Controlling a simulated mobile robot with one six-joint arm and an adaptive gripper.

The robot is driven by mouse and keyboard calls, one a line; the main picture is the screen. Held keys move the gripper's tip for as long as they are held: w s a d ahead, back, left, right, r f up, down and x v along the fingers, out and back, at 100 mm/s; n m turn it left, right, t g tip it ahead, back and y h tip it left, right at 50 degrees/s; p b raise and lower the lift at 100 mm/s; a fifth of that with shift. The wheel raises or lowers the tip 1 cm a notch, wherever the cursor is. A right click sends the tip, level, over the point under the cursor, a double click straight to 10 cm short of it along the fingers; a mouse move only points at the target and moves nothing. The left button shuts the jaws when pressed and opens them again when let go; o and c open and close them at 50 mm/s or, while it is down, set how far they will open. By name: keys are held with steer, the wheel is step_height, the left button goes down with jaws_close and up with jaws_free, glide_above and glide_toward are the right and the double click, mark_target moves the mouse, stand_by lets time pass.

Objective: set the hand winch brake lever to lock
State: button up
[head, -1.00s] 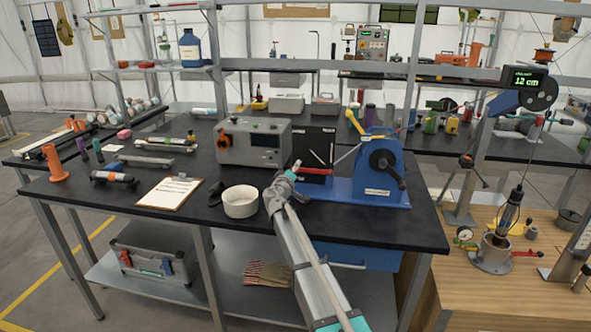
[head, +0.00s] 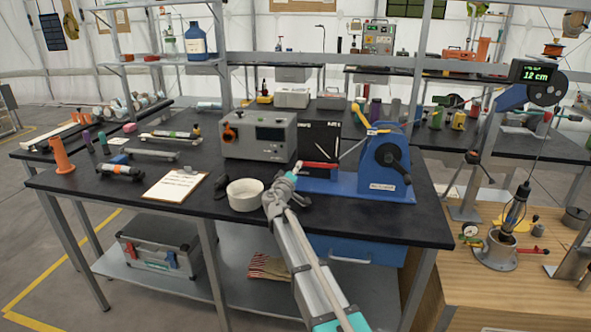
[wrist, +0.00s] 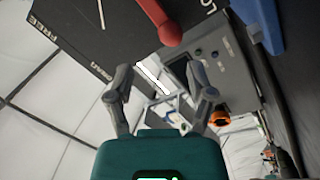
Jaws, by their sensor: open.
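The hand winch is a blue housing with a black crank (head: 388,158), standing on the dark bench. Left of it is a black panel (head: 323,138) with a white line. The red brake lever (head: 321,165) lies about level across the panel's lower part. In the wrist view the rounded end of the red lever (wrist: 158,22) is just beyond my fingers, and the panel (wrist: 70,40) shows upside down with "FREE" and a partly cut-off "LO". My gripper (head: 295,170) is at the lever's left end; in the wrist view my gripper (wrist: 163,82) is open and empty.
A grey instrument box (head: 259,136) stands left of the panel. A white bowl (head: 245,194) and a clipboard (head: 174,185) lie near the bench's front edge. A wooden table (head: 480,275) with a gauge and a metal fixture is at the right.

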steer(key=shift+d+b+v, duration=0.2)
steer(key=shift+b+v, duration=0.15)
steer(key=shift+v, duration=2.4)
steer(key=shift+d+b+v, duration=0.2)
steer(key=shift+b+v, duration=0.1)
steer(key=shift+v, duration=2.45)
steer(key=shift+s+a+f, duration=0.1)
steer(key=shift+a+f, duration=0.05)
steer(key=shift+w+a, duration=0.1)
steer(key=shift+w, duration=0.25)
steer(key=shift+w+r+p, duration=0.15)
steer(key=shift+r+p, duration=0.4)
steer(key=shift+w+r+p, duration=0.1)
steer(key=shift+r+p, duration=0.15)
steer(key=shift+p, duration=0.1)
steer(key=shift+r+p, duration=0.4)
